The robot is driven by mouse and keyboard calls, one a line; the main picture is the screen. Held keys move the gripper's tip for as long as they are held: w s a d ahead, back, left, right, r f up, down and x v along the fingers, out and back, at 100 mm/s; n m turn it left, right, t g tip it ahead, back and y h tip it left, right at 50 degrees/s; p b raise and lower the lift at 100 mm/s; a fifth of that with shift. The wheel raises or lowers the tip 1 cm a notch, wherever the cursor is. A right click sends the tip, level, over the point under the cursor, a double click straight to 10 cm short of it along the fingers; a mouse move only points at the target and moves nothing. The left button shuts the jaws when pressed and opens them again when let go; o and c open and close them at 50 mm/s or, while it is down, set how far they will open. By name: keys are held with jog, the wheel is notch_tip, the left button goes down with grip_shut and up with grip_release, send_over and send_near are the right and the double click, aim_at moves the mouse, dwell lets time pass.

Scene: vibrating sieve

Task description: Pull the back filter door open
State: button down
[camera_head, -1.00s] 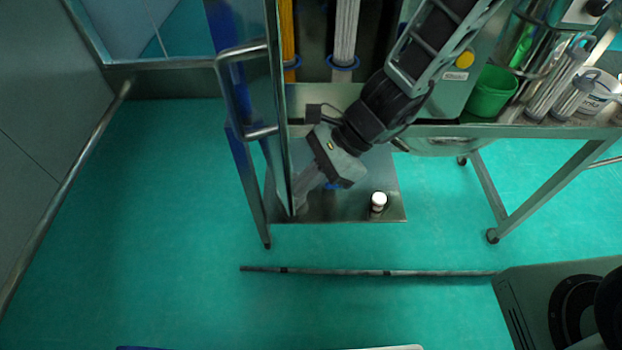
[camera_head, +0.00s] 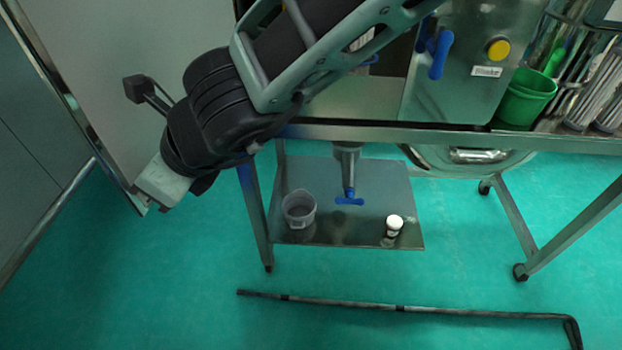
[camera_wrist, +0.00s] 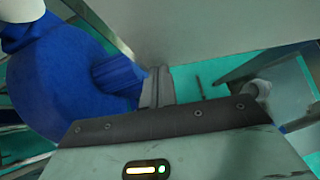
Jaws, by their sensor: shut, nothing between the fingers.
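The filter door is a large pale panel with a metal edge (camera_head: 105,60) at the left of the head view, swung wide to the left. My gripper (camera_head: 147,204) is by its lower corner, with the wrist in front of the panel's inner face. In the wrist view my fingers (camera_wrist: 157,76) are shut and empty, pointing toward the pale panel (camera_wrist: 215,30). I cannot tell whether they touch it. The door handle cannot be made out, and my arm covers much of the cabinet opening.
A clear cup (camera_head: 299,209) and a white-capped bottle (camera_head: 393,225) stand on the metal lower shelf (camera_head: 335,178). A dark bar (camera_head: 400,308) lies low in front. A green cup (camera_head: 525,98) is on the bench. The floor at left is clear. A blue form (camera_wrist: 65,85) fills the wrist view's left.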

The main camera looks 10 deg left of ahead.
aim_at(136, 177)
jog(key=shift+m+t, duration=0.5)
jog(key=shift+m, duration=0.1)
jog(key=shift+w+a+b, duration=0.1)
jog(key=shift+a+b, duration=0.35)
jog(key=shift+a, duration=1.55)
jog(key=shift+d, duration=0.15)
